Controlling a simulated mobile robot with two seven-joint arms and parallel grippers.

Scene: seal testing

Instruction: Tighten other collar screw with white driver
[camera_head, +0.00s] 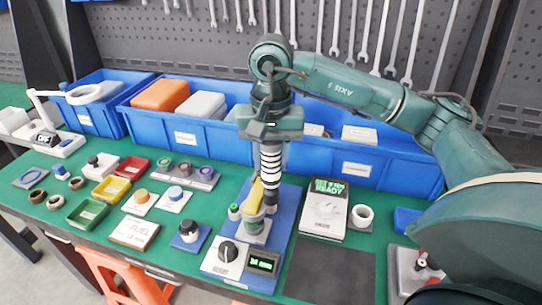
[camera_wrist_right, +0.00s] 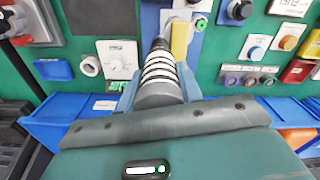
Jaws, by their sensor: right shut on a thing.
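My right gripper (camera_head: 271,132) points down over the test rig and is shut on the white driver (camera_head: 271,163), which has dark bands. The driver is upright, with its dark lower end beside the rig's yellow part (camera_head: 255,194). In the right wrist view the driver (camera_wrist_right: 160,66) runs away from my gripper (camera_wrist_right: 160,92) toward the blue base (camera_wrist_right: 192,47). The rig stands on a blue base plate (camera_head: 288,215). The collar screws are too small or hidden, so I cannot tell whether the tip touches one. My left gripper is out of view.
A control box with a black knob (camera_head: 228,251) and green display (camera_head: 262,263) sits at the rig's front. A white device reading READY (camera_head: 325,208) and a white ring (camera_head: 362,214) stand to the right. Blue bins (camera_head: 215,137) line the back. A dark mat (camera_head: 330,272) is clear.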

